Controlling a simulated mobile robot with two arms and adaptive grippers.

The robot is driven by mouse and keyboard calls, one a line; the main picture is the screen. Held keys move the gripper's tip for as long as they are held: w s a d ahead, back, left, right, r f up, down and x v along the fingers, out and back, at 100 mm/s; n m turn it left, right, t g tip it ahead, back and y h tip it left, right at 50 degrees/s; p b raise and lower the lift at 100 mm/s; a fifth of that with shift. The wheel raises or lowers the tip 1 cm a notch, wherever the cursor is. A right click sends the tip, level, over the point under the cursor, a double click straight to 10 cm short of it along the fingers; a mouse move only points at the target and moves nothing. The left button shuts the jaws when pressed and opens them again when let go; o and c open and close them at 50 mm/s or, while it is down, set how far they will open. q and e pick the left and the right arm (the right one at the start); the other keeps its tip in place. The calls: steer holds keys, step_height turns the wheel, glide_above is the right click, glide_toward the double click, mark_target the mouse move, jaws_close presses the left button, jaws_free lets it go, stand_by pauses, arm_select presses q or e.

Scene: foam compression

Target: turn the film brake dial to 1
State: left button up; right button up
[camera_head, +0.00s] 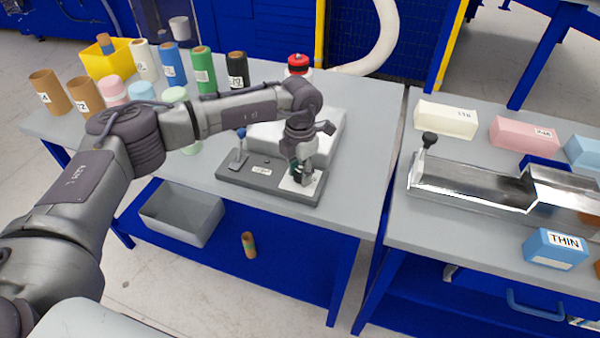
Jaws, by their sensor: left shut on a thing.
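A dark grey base plate (228,178) lies near the front edge of the left table. On its right end is a pale square dial plate (289,186) whose markings are too small to read. My left gripper (299,174) points down over this plate and is shut on the dark film brake dial, which it mostly hides. Which number the dial points to cannot be told. My right gripper is not in view.
A red-topped button (298,63) and several rolls (203,70) stand at the back. A metal trough (470,182) sits on the right table (415,223).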

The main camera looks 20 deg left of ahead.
mark_target(300, 173)
arm_select(q)
steer(key=shift+r+n, duration=0.1)
steer(key=shift+n, duration=0.2)
steer(key=o, duration=1.1)
steer(key=shift+o, duration=0.2)
step_height(300, 173, up, 12)
